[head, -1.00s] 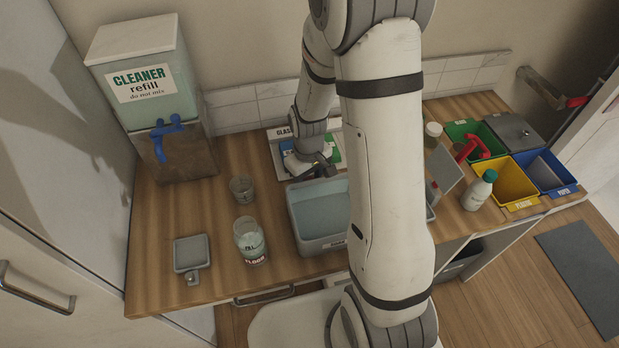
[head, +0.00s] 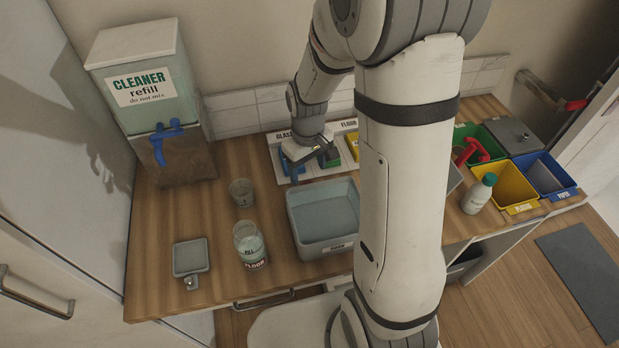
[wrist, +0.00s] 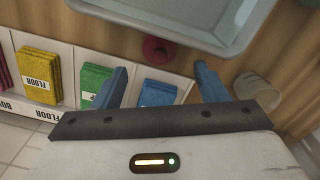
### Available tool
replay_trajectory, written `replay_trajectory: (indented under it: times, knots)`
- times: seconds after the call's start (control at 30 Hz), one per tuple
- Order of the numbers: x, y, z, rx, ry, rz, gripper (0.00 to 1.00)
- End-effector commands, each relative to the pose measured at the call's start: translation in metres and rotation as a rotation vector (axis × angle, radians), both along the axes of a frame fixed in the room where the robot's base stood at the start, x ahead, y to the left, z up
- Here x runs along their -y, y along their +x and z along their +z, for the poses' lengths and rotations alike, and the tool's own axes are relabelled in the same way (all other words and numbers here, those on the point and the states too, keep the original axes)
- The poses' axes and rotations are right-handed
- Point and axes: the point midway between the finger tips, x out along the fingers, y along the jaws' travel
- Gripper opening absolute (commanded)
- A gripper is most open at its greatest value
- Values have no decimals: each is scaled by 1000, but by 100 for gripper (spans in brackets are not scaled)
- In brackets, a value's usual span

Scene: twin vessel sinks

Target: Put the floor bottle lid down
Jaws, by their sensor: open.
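A red round lid (wrist: 156,49) lies on the wooden counter in the wrist view, beside the rim of the grey basin. It lies ahead of my gripper (wrist: 160,70), between the lines of its two blue fingers. The fingers are spread apart with nothing between them. In the head view my gripper (head: 308,156) is over the back of the counter, behind the basin, and the lid cannot be made out there. The floor bottle (head: 250,246), a clear jar with a "FLOOR" label, stands open-topped at the front of the counter.
The grey basin (head: 322,247) stands right of the bottle. A cloth rack (wrist: 75,72) with coloured cloths is along the wall. A cup (head: 241,192), a small grey tray (head: 190,258) and the cleaner dispenser (head: 150,120) are at left. Sorting bins (head: 509,183) are at right.

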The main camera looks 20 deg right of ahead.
Motion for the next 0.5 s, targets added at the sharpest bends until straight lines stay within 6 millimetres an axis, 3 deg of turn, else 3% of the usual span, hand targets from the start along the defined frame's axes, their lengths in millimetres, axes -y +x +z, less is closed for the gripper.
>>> replay_trajectory:
  times: [0.2,0.5]
  knots:
    - [-1,1,41,3,0,1,67]
    - [1,-11,73,27,2,-32,67]
